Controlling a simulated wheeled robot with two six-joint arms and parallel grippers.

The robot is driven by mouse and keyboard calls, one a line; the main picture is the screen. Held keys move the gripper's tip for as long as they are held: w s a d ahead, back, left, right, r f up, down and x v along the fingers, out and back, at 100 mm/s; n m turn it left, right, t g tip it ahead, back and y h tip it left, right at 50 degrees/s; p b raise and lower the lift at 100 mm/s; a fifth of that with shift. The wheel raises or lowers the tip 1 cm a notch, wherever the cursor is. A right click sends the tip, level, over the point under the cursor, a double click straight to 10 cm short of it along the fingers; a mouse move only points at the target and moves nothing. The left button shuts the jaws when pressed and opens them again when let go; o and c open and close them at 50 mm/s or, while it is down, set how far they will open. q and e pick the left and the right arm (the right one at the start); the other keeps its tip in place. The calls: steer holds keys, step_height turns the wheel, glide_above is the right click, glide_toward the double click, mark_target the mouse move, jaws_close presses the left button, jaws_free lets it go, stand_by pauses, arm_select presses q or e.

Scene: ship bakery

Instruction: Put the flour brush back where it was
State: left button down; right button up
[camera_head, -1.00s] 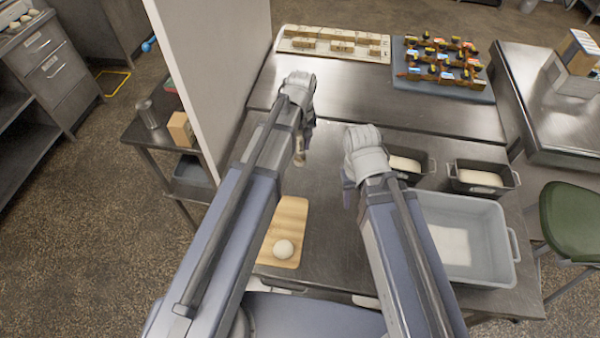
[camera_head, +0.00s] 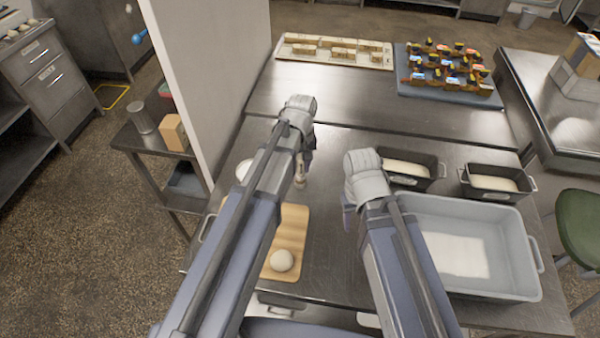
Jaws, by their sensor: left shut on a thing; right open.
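My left gripper (camera_head: 305,158) is over the steel table (camera_head: 325,235), left of its middle. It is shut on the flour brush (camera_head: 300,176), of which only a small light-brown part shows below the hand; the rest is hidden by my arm. I cannot tell whether the brush touches the table. My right gripper (camera_head: 347,212) is open and appears empty, left of the grey tub; its fingers are mostly hidden by my wrist.
A wooden board (camera_head: 292,228) with a dough ball (camera_head: 282,260) lies at the front left. Two dark loaf tins (camera_head: 410,182) (camera_head: 497,196) and a grey tub (camera_head: 520,250) stand at the right. A white wall panel (camera_head: 205,70) borders the left. The table's middle is clear.

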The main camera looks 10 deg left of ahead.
arm_select(q)
steer(key=shift+f, duration=0.25)
arm_select(e)
steer(key=shift+f, duration=0.25)
arm_select(q)
steer(key=shift+f, duration=0.2)
arm_select(e)
steer(key=shift+f, duration=0.2)
arm_select(q)
steer(key=c, duration=0.5)
jaws_free()
steer(key=shift+r, duration=0.2)
arm_select(e)
steer(key=shift+r, duration=0.25)
arm_select(q)
step_height(320, 180, up, 12)
steer(key=p, duration=1.2)
steer(key=shift+d, duration=0.1)
steer(key=s+d+m, duration=0.2)
steer(key=s+m, duration=0.2)
steer(key=s, duration=0.4)
steer(key=s+d+m+y, duration=0.1)
steer(key=s+d+m, duration=0.2)
steer(key=s+m, duration=0.2)
steer(key=s, duration=0.2)
steer(key=shift+s+d, duration=0.35)
arm_select(e)
step_height(320, 180, up, 12)
